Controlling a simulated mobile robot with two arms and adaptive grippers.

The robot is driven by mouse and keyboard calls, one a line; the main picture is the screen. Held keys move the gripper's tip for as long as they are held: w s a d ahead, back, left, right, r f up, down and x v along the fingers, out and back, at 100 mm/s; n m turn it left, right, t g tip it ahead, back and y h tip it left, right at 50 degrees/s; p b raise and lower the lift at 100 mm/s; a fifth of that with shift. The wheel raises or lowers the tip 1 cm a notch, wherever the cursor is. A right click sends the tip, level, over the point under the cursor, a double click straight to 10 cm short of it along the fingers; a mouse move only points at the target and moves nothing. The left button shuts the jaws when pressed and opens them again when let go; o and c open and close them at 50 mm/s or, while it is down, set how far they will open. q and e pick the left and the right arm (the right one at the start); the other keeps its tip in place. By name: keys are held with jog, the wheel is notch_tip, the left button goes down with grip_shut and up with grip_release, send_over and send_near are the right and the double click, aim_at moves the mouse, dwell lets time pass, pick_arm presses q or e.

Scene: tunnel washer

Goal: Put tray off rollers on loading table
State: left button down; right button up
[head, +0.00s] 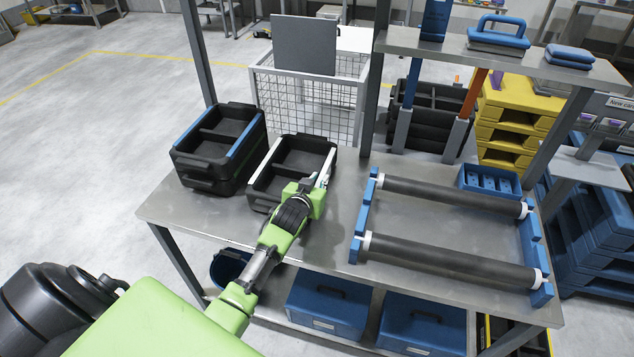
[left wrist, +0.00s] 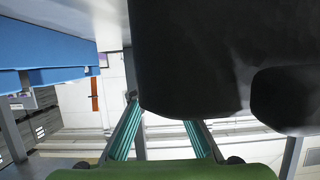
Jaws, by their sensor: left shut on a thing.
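A black tray with pale side strips (head: 262,180) is on or just above the metal loading table (head: 325,225), right of a stack of black trays with blue strips (head: 190,160). I cannot tell whether it touches the table. My left gripper (head: 318,184) is shut on its near right side. In the left wrist view, the tray's dark wall (left wrist: 190,60) fills the upper middle, with the fingers (left wrist: 163,125) below it. Two dark rollers (head: 450,195) in a blue frame (head: 361,215) lie bare on the table's right part. My right gripper is not in view.
A small blue bin (head: 488,182) stands behind the rollers. Grey posts carry a shelf (head: 460,48) over the table's back edge. A wire cage (head: 310,100) stands behind. Blue boxes (head: 325,303) sit on the lower shelf. A bare strip of table lies between tray and rollers.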

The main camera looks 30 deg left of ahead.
pick_arm(q)
jog(key=shift+f, duration=0.55)
jog(key=c, duration=2)
grip_release()
jog(key=shift+o, duration=0.2)
jog(key=v, duration=1.2)
